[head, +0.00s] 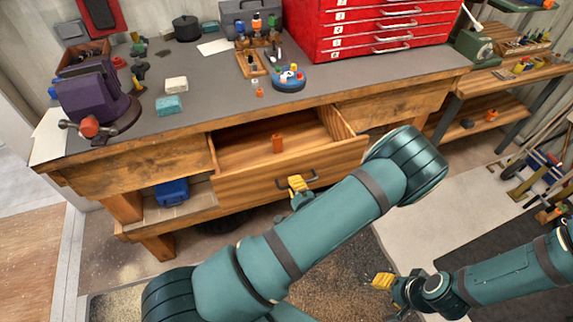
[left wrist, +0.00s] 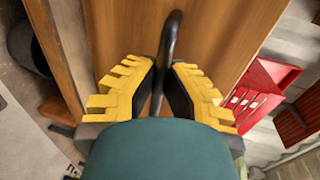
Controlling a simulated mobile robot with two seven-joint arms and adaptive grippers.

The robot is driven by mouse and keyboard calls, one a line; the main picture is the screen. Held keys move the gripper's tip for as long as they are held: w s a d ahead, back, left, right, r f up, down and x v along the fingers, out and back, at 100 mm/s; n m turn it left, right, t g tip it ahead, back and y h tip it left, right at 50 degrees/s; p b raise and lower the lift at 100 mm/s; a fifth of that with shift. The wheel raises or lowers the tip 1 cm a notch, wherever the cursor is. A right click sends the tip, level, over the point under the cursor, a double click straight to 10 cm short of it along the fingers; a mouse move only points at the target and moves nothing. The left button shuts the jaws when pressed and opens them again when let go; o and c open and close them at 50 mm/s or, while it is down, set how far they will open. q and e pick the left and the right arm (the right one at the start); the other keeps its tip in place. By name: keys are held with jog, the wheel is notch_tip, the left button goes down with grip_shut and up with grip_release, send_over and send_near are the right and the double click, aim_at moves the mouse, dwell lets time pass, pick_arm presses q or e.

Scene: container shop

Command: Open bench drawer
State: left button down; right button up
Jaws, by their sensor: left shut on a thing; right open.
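The wooden bench drawer (head: 240,190) is pulled out from under the bench top, and its inside shows. A small orange object (head: 277,143) stands inside it. The dark drawer handle (head: 312,177) is on the drawer's front. My left gripper (head: 298,186), with yellow fingers, is at the handle. In the left wrist view the dark handle bar (left wrist: 168,50) runs between the two yellow fingers, which are shut on it. My right gripper (head: 384,282) is low at the right, away from the drawer, open and empty.
The bench top (head: 220,75) holds a purple vise (head: 95,100), a red tool chest (head: 370,25), a blue round holder (head: 288,79) and small blocks. A blue box (head: 172,191) sits on the shelf below. Floor lies open in front of the drawer.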

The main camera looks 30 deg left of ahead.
pick_arm(q)
jog(key=f+v, duration=0.2)
jog(key=v, duration=0.8)
jog(key=shift+s+d, duration=0.3)
jog(key=shift+d, duration=0.05)
jog(key=c, duration=1)
grip_release()
jog(key=v, duration=0.7)
jog(key=shift+s+d, duration=0.1)
jog(key=shift+d, duration=0.1)
